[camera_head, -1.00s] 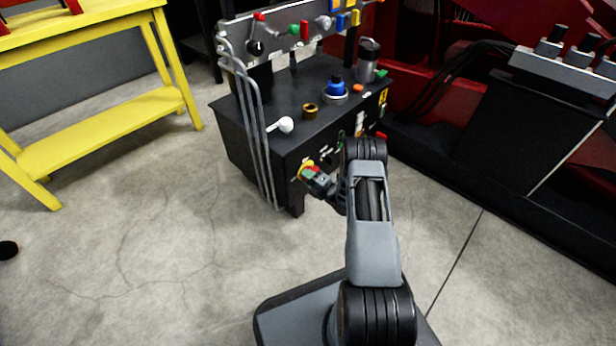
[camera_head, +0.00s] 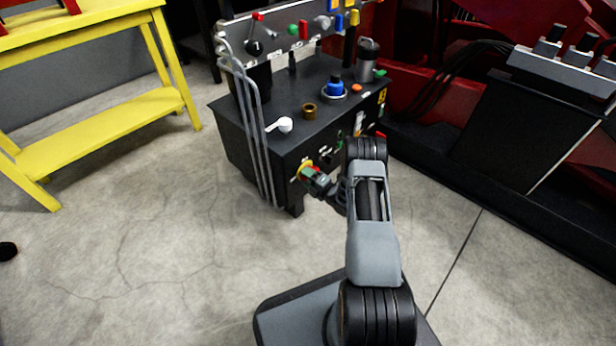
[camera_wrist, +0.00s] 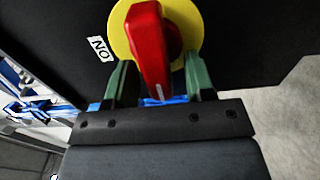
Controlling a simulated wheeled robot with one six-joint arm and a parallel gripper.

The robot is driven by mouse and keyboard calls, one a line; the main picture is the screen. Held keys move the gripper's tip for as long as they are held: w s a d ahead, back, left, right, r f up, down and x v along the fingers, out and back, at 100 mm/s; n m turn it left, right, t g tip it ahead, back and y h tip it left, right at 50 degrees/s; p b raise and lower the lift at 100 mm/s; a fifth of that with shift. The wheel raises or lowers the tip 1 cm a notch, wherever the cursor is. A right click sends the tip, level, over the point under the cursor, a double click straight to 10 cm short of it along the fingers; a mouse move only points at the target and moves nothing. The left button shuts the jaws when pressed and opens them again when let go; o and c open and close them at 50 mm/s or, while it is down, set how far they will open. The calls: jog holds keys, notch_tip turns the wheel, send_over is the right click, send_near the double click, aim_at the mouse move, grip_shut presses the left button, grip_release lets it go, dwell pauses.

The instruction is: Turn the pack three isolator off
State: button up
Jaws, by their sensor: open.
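The isolator is a red handle (camera_wrist: 148,48) on a round yellow plate (camera_wrist: 193,22), on the dark front face of the cabinet. In the wrist view the handle stands roughly along the picture's vertical, leaning slightly. A white label reading "ON" (camera_wrist: 99,49) is left of the plate. My gripper (camera_wrist: 160,88) is open, with one green fingertip on each side of the handle's lower end. I cannot tell whether either finger touches it. In the head view the yellow plate (camera_head: 306,168) shows at the cabinet's near corner, partly hidden by my gripper (camera_head: 312,178). I see no pack number.
The black cabinet (camera_head: 240,128) carries a white-knobbed lever (camera_head: 285,125), a brass ring (camera_head: 309,111) and a blue knob (camera_head: 334,88) on top. Grey pipes (camera_head: 262,150) run down its left side. A yellow bench (camera_head: 100,130) stands left. The floor between is clear.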

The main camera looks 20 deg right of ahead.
jog(key=p+v, duration=0.4)
jog(key=v, duration=0.9)
jog(key=shift+s, duration=0.2)
jog(key=shift+r, duration=0.2)
